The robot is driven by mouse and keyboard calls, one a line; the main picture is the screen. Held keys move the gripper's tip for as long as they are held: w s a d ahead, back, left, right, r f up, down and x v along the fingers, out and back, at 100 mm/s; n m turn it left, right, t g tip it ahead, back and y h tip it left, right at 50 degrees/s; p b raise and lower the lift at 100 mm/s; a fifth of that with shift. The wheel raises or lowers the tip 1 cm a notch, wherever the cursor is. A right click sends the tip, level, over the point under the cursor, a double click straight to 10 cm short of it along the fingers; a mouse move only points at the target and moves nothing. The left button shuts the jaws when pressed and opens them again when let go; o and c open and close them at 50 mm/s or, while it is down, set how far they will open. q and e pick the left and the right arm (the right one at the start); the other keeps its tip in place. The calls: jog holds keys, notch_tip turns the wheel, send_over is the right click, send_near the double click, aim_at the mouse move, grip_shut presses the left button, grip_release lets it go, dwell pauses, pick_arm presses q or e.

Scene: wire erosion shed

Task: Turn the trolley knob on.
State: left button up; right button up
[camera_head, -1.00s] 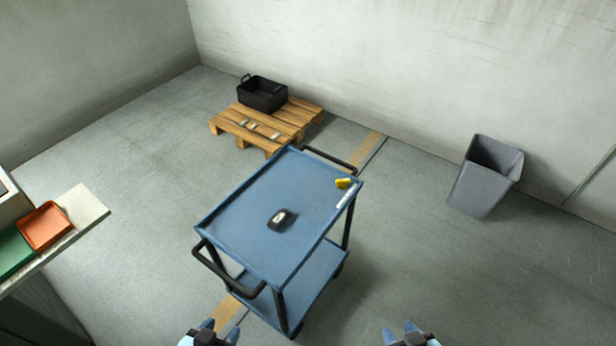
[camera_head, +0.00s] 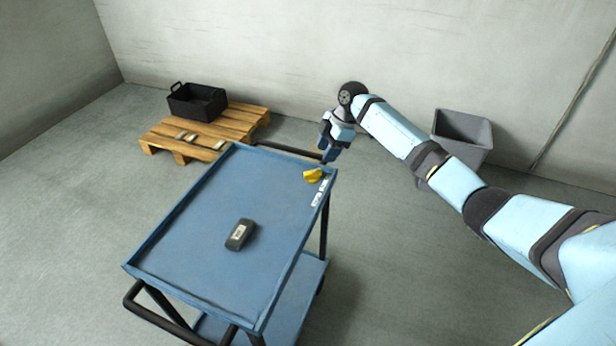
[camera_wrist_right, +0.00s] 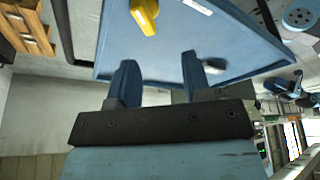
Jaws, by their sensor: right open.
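The blue trolley (camera_head: 205,215) stands in the middle of the head view. Its yellow knob (camera_head: 313,176) sits at the top's far right corner, beside white labels (camera_head: 320,192). My right gripper (camera_head: 327,156) is just beyond that corner, apart from the knob, with its fingers pointing down. In the right wrist view the open, empty fingers (camera_wrist_right: 156,82) show with the knob (camera_wrist_right: 145,16) above them in the picture. A dark handheld device with a pale label (camera_head: 240,234) lies on the trolley top. My left gripper is not in view.
A black crate (camera_head: 197,102) stands on a wooden pallet (camera_head: 233,122) behind the trolley. A grey bin (camera_head: 462,131) stands by the wall behind my right arm. The trolley's black far handle (camera_head: 285,149) is close to my right gripper. Floor left of the trolley is clear.

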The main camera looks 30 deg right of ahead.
aim_at(313, 171)
notch_tip(313, 171, up, 3)
jog(key=w+d+n+b, duration=0.1)
jog(key=w+d, duration=0.2)
jog(key=shift+g, duration=0.3)
jog(key=x, duration=0.4)
jog(key=b+x, duration=0.1)
jog(key=x, duration=0.3)
jog(key=a+b+x, duration=0.1)
jog(key=x, duration=0.4)
jog(key=shift+s, duration=0.2)
jog(key=shift+r, duration=0.1)
grip_shut()
